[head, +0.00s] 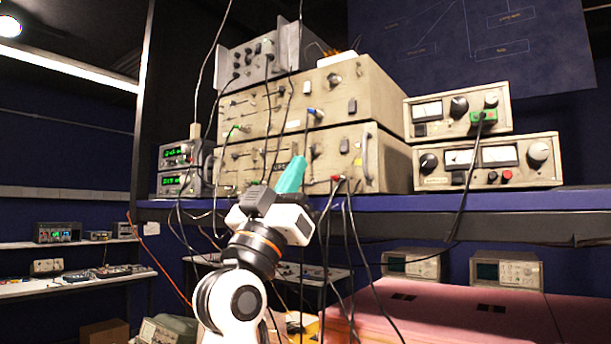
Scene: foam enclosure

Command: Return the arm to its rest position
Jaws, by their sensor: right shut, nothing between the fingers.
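My right arm rises from the bottom of the head view, left of the middle, with white and dark links and an orange ring at the wrist. My right gripper (293,174) points up and is shut, with nothing held. Its teal finger part stands in front of the stacked beige instruments; how far it is from them I cannot tell. My left gripper is not in view.
Stacked instruments (385,104) stand on a blue-edged shelf (500,200), with power supplies (487,162) at right. Dark cables (352,262) hang close to my right gripper. Pink foam (450,312) lies low at right. A side bench (75,287) is at left.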

